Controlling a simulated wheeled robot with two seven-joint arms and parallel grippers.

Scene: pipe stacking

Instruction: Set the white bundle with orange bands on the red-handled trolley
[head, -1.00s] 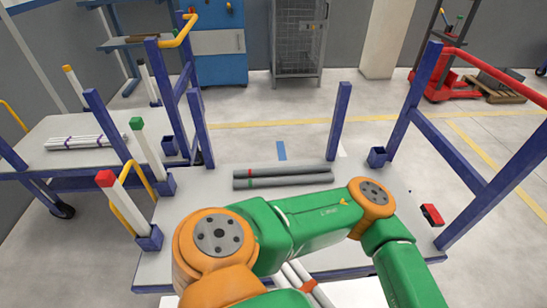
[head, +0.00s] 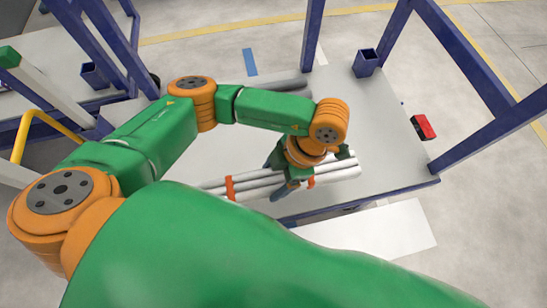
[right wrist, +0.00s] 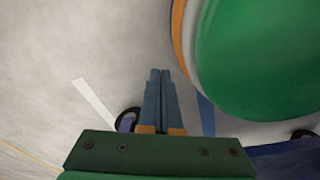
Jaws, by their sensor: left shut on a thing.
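The white bundle with orange bands (head: 334,174) is a set of pale pipes at the front of the trolley deck in the head view. My left gripper (head: 284,184) is shut on its middle, between two orange bands. The bundle overlaps the deck's front edge in the picture; I cannot tell whether it touches the deck. The trolley (head: 385,150) has a light grey deck and blue posts. Its red handle is out of the head view now. In the right wrist view, my right gripper (right wrist: 160,74) is shut and empty, with bare floor beyond.
A grey pipe bundle (head: 287,86) lies farther back on the deck, partly behind my left arm. Blue posts and a blue socket (head: 366,63) stand at the deck's back. A white surface (head: 370,238) lies below the front edge. A red box (head: 423,127) is right.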

